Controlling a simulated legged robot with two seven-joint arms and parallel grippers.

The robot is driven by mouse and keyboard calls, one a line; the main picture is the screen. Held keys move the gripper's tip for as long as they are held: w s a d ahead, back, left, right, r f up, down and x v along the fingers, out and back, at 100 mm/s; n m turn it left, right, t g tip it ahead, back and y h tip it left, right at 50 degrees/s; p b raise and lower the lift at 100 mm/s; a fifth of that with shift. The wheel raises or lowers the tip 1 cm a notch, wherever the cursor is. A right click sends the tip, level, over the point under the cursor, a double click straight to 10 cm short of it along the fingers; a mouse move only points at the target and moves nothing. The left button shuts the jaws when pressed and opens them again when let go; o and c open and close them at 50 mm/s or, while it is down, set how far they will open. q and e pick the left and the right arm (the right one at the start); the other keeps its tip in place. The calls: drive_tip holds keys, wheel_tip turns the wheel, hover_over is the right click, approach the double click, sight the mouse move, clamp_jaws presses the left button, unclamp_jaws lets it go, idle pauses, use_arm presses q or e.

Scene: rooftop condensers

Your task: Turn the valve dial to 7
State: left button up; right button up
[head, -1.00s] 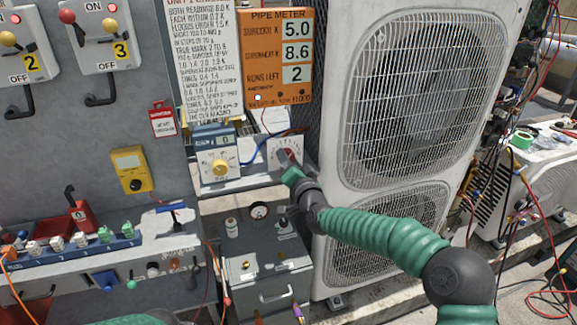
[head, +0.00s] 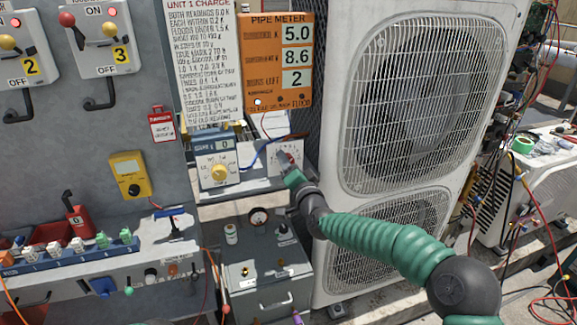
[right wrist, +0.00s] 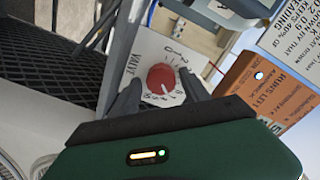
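The valve dial is a red round knob (right wrist: 161,79) on a white plate (right wrist: 150,48) with black numbers around it and the word VALVE at its left. Its white pointer mark is too small to read surely. In the head view the plate (head: 291,147) sits on the shelf, and my right gripper (head: 287,170) covers most of the knob. In the right wrist view my right gripper (right wrist: 159,92) is open, with one dark finger on each side of the knob. I cannot tell whether the fingers touch it. My left gripper is not in view.
An orange pipe meter (head: 275,62) above reads 5.0, 8.6 and 2. A second dial box with a yellow knob (head: 218,172) stands left of the valve plate. The condenser unit (head: 335,120) stands close at right. A grey box (head: 265,270) is below.

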drive_tip(key=shift+s, duration=0.1)
drive_tip(key=v, duration=1.6)
drive_tip(key=shift+s, duration=0.3)
drive_tip(key=shift+f, duration=0.1)
